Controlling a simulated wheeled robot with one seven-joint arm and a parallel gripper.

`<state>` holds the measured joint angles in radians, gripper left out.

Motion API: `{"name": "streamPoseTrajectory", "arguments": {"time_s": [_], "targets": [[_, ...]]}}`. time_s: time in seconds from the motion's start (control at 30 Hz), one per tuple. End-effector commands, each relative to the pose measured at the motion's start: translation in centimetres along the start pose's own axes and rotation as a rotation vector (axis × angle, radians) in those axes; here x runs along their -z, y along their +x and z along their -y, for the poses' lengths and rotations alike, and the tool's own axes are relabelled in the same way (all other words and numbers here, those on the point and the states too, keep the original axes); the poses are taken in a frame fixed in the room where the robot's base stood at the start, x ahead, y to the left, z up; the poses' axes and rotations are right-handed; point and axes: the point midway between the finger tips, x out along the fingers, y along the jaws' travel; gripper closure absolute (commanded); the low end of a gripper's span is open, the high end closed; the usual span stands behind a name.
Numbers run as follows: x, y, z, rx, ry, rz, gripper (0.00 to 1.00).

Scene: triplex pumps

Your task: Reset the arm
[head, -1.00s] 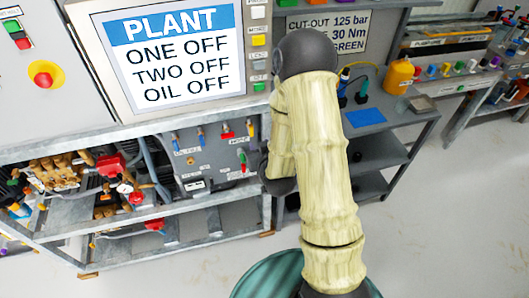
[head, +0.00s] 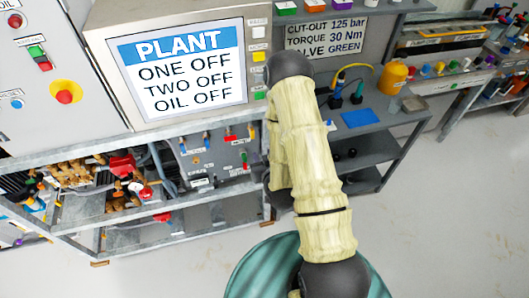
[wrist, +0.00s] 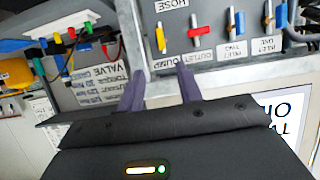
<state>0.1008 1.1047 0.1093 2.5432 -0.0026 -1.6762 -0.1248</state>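My gripper (wrist: 161,80) shows in the wrist view with its two purple fingers apart and nothing between them. It points toward the edge of a grey valve panel (wrist: 217,57), and I cannot tell any contact. In the head view my pale, ribbed arm is bent in front of the benches, and it hides the gripper there. The valve panel also shows in the head view (head: 217,160), left of my arm, under the plant screen. The wrist view is turned around, with the screen (wrist: 285,115) at its lower right.
The plant screen (head: 188,77) reads ONE OFF, TWO OFF, OIL OFF. A metal rack (head: 175,237) with pumps and red valves stands below it. A side bench (head: 385,118) with a blue pad (head: 360,118) and yellow container (head: 393,78) stands right of my arm. The floor (head: 460,220) at the right is clear.

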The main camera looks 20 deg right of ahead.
Motion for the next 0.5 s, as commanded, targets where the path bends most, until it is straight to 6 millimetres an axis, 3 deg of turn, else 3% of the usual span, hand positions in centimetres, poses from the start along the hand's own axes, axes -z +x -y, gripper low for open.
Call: {"name": "streamPoseTrajectory", "arguments": {"time_s": [0.2, 0.5], "targets": [[0.14, -1.30, 0.00, 0.000, 0.000, 0.001, 0.65], [-0.01, -1.32, 0.01, 0.000, 0.000, 0.000, 0.65]]}}
